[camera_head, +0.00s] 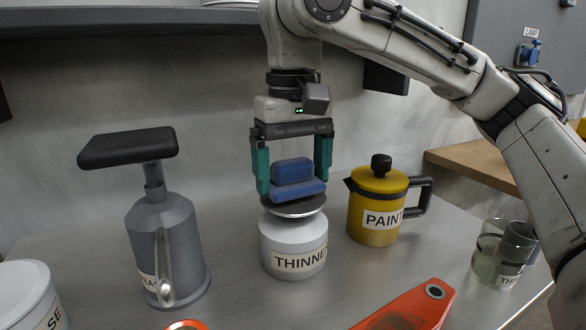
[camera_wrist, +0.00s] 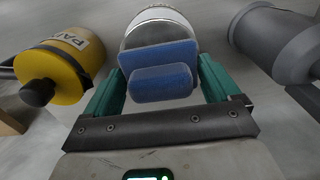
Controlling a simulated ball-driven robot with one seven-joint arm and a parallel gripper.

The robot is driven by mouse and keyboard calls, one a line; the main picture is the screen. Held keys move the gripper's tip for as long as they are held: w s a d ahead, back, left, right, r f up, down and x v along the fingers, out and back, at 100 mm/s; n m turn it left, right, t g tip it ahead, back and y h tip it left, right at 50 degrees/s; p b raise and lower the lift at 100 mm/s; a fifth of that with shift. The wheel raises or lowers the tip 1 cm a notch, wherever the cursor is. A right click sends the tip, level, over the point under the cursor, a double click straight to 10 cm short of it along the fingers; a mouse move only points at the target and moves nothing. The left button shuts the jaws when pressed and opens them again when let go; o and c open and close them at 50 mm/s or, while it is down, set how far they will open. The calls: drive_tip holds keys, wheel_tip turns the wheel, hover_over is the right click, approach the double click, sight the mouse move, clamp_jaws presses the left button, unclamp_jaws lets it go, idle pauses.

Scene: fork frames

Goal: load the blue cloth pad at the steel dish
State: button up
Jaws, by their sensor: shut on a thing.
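The blue cloth pad (camera_head: 291,172) has a narrower block on top of a wider one. My gripper (camera_head: 293,186) points down with its teal fingers on either side of the pad and is shut on it. The steel dish (camera_head: 297,210) sits on top of the white can labelled THINNE… (camera_head: 293,245). The pad is directly above the dish, very close to it; I cannot tell whether they touch. In the wrist view the pad (camera_wrist: 162,80) lies between the fingers, and the dish (camera_wrist: 157,18) shows partly behind it.
A grey pump-like can (camera_head: 170,240) with a black top stands left. A yellow pot labelled PAINT (camera_head: 372,236) stands close on the right. Glass jars (camera_head: 490,262) are at far right, an orange-handled tool (camera_head: 420,308) in front, a white tub (camera_head: 25,290) front left.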

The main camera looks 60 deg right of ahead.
sight(293, 161)
drive_tip(key=shift+f+b, duration=0.3)
drive_tip(key=shift+f, duration=0.5)
idle(1.1)
idle(0.5)
wheel_tip(293, 161, up, 7)
drive_tip(key=p, duration=0.8)
idle(1.1)
